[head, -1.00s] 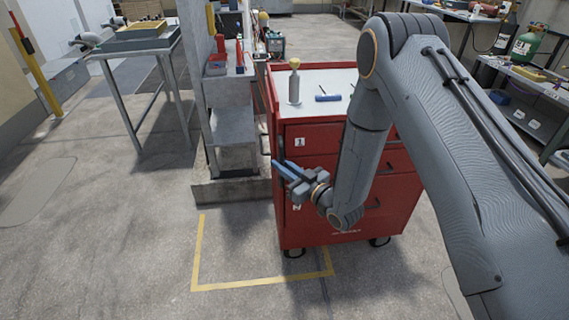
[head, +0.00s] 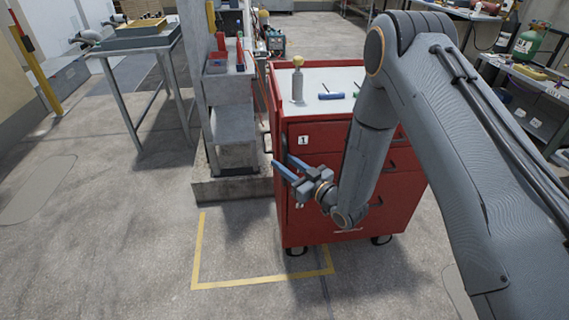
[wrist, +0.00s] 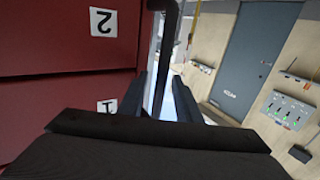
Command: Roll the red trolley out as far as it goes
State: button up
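The red trolley (head: 315,226) stands upright right of centre in the head view, with a pale top and drawers. Its red drawer fronts also fill the left of the wrist view (wrist: 45,100). My gripper (head: 281,165) is at the trolley's near left corner. Its two fingers are spread apart in both views. In the wrist view a dark upright bar (wrist: 169,40), apparently a trolley handle, runs between the fingers (wrist: 160,98), with gaps visible beside it. My arm hides part of the trolley's front.
A yellow outline (head: 240,283) marks the floor at the trolley's near left; the trolley overlaps its right part. A grey stand (head: 232,122) is close on the trolley's left. A bottle (head: 297,85) stands on top. The near left floor is clear.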

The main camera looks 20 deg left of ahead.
jog(key=v, duration=0.7)
jog(key=shift+s+d+b, duration=0.25)
jog(key=shift+d+b, duration=0.1)
jog(key=shift+b, duration=0.05)
jog(key=shift+w, duration=0.1)
